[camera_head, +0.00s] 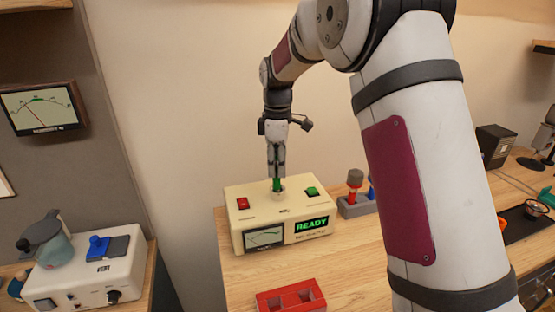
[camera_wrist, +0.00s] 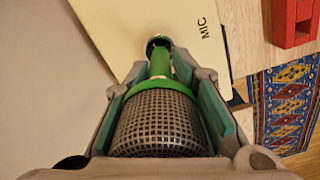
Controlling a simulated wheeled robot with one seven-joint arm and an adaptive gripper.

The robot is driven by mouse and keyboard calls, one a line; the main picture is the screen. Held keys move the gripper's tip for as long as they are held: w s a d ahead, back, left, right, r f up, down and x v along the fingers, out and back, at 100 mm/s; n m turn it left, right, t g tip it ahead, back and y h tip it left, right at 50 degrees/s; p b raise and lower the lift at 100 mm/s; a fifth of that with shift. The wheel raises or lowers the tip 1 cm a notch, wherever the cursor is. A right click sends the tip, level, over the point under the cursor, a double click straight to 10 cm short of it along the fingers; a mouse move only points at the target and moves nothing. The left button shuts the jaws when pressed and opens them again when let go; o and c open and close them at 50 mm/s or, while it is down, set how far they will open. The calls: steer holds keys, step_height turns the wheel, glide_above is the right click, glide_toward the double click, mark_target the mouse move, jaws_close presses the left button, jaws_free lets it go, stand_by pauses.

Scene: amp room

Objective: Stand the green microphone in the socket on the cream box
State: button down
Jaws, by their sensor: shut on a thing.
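The cream box (camera_head: 257,216) sits on the wooden table, with a lit green READY display on its front. Its round socket (camera_head: 278,193) is on the top; in the wrist view the socket (camera_wrist: 158,43) is a dark ring near the MIC label. My gripper (camera_head: 277,172) points straight down above the socket. It is shut on the green microphone (camera_wrist: 165,115), which has a grey mesh head and a green stem. The stem's lower end meets the socket, upright; I cannot tell how deep it sits. In the head view most of the microphone (camera_head: 277,184) is hidden by my fingers.
A red block with square holes (camera_head: 291,298) lies in front of the box. A grey rack (camera_head: 356,206) with a red and a blue microphone stands to its right. A white device (camera_head: 85,270) is at the left.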

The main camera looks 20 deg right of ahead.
steer(key=shift+f, duration=1.3)
steer(key=shift+a, duration=0.1)
steer(key=c, duration=1.2)
jaws_free()
step_height(320, 180, up, 12)
